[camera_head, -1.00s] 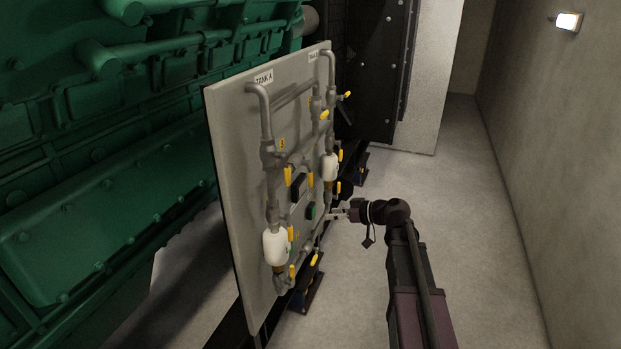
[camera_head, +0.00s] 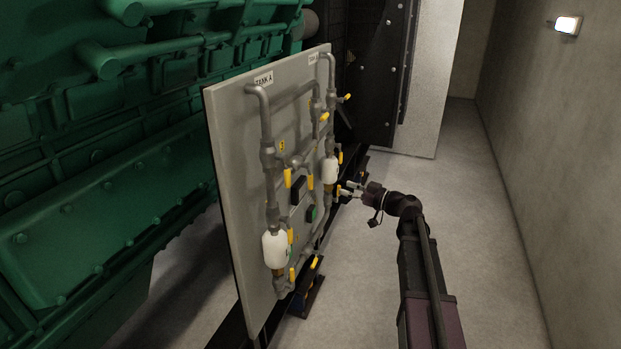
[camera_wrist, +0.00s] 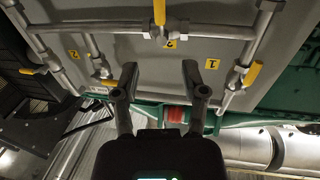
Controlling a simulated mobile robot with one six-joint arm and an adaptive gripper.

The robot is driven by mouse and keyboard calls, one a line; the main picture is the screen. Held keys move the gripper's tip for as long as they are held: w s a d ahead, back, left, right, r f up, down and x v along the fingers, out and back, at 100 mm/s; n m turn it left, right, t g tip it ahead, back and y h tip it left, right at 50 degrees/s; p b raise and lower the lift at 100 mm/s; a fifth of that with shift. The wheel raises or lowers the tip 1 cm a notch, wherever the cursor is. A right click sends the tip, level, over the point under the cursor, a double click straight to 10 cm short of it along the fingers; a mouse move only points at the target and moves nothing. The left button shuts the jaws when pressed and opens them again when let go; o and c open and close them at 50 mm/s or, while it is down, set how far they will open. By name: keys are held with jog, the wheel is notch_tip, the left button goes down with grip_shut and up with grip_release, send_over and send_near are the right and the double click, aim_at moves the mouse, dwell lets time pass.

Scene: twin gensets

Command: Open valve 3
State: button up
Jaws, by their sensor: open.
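The grey valve panel (camera_head: 235,150) stands in front of the green engine. It carries pipes and several yellow valve handles (camera_head: 288,178). I cannot make out a label 3, so I cannot tell which handle is valve 3. My gripper (camera_head: 346,189) is at the panel's right side, near the right white filter bowl (camera_head: 330,171). In the wrist view my gripper (camera_wrist: 160,78) is open, with nothing between its fingers. A yellow handle (camera_wrist: 159,12) points upright ahead, beside an unclear yellow label (camera_wrist: 169,43). The wrist view also shows label 1 (camera_wrist: 212,63) and label 2 (camera_wrist: 73,55).
The green engine (camera_head: 100,190) fills the left. A second white bowl (camera_head: 275,249) hangs low on the panel. A dark cabinet (camera_head: 380,70) and pale wall block (camera_head: 425,90) stand behind. The floor (camera_head: 480,220) to the right is clear up to the wall.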

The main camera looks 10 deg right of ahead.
aim_at(311, 177)
jog(key=x, duration=1.3)
jog(key=shift+w+a, duration=0.15)
jog(key=shift+a, duration=0.05)
grip_shut()
